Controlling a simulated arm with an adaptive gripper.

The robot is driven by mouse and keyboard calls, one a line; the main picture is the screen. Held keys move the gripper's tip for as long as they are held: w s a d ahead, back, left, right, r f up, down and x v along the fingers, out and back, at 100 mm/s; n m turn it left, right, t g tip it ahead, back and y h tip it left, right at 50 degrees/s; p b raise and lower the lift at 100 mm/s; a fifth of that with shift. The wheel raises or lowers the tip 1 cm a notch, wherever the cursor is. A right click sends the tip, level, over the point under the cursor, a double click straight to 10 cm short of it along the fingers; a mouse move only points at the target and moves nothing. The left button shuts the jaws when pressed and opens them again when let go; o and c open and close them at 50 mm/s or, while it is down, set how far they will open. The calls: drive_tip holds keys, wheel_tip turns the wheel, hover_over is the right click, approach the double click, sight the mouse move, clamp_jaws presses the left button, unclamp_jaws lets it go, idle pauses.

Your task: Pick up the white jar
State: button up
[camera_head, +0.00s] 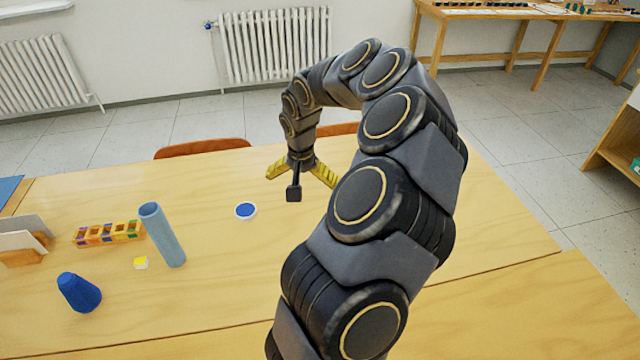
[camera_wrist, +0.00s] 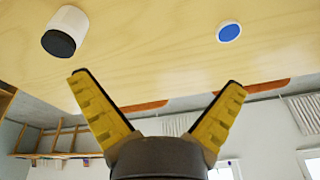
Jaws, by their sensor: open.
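The white jar (camera_wrist: 66,28) shows at the upper left of the wrist view, as a white cylinder with a dark lid, standing on the wooden table. I do not see it in the head view, where my arm covers part of the table. My gripper (camera_head: 301,174) is above the table near its far side, with its yellow fingers spread. In the wrist view my gripper (camera_wrist: 158,82) is open and empty, and the jar is apart from it, beyond the left finger.
A blue-and-white disc (camera_head: 245,210) lies left of my gripper; it also shows in the wrist view (camera_wrist: 229,32). Further left are a blue-grey tube (camera_head: 163,235), a dark blue cone (camera_head: 79,292), a small yellow-and-white block (camera_head: 140,263) and a wooden tray (camera_head: 108,233). Chairs (camera_head: 203,147) stand behind.

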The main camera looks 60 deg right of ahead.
drive_tip(key=s+d+f+m, duration=0.2)
drive_tip(key=s+d+f, duration=0.1)
drive_tip(key=s+d, duration=0.1)
drive_tip(key=s+d+f+m+g+h, duration=0.1)
drive_tip(key=s+d+f+m, duration=0.1)
drive_tip(key=s+d+f, duration=0.1)
drive_tip(key=s+d+f+m+g, duration=0.1)
drive_tip(key=s+d+f, duration=0.2)
drive_tip(key=s+d, duration=0.2)
drive_tip(key=shift+s+d+f+m, duration=0.15)
drive_tip(key=shift+s+d+m, duration=0.1)
drive_tip(key=shift+s+m, duration=0.2)
drive_tip(key=shift+x, duration=1.05)
drive_tip(key=x, duration=0.3)
drive_tip(key=shift+s+d+f, duration=0.25)
drive_tip(key=shift+s+d, duration=0.05)
drive_tip(key=shift+d, duration=0.1)
drive_tip(key=shift+d+f, duration=0.2)
drive_tip(key=shift+f, duration=0.45)
drive_tip(key=c, duration=1.1)
